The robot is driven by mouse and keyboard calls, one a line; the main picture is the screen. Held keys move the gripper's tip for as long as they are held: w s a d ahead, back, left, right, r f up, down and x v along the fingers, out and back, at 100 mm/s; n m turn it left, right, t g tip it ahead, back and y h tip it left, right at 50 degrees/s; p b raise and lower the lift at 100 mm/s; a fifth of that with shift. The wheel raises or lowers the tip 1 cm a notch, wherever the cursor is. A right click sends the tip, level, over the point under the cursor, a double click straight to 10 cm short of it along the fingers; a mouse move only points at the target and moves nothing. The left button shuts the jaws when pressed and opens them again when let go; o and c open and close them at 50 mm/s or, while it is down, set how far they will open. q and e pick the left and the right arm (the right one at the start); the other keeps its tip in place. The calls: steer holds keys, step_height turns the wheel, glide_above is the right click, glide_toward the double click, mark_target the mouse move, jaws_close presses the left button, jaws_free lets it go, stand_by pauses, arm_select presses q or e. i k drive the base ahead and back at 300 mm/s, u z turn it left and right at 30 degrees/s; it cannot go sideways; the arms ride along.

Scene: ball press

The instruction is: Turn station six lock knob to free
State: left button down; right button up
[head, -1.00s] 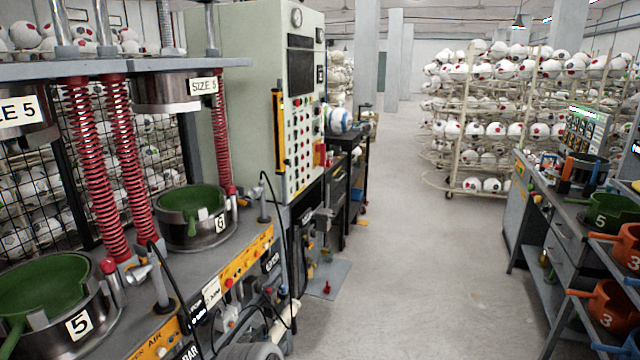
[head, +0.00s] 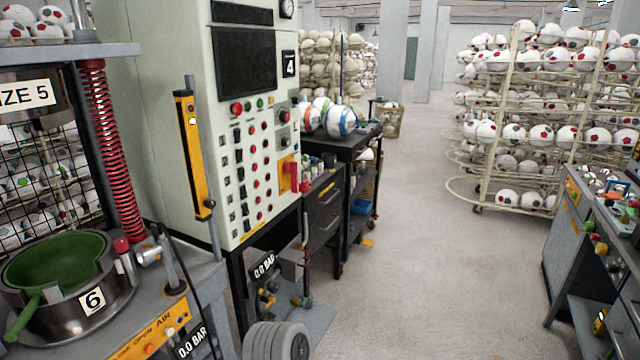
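Station six is at the lower left, a steel pot with a green inner mould (head: 50,262) and a number 6 plate (head: 92,300). A red-topped post (head: 121,246) and a silver fitting (head: 148,256) stand beside its right rim. A yellow panel (head: 150,347) on the bench front below has small knobs and the words open and air. I cannot tell which part is the lock knob or how it is set. Neither of my grippers is in view.
A tall control cabinet (head: 225,130) with buttons stands right of station six. A dark cart (head: 345,150) with balls is beyond it. Ball racks (head: 530,130) and a workbench (head: 575,235) line the right. The grey floor (head: 430,260) between is clear.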

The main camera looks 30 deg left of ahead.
mark_target(121, 245)
steer(key=i, duration=0.9)
steer(key=u, duration=3.8)
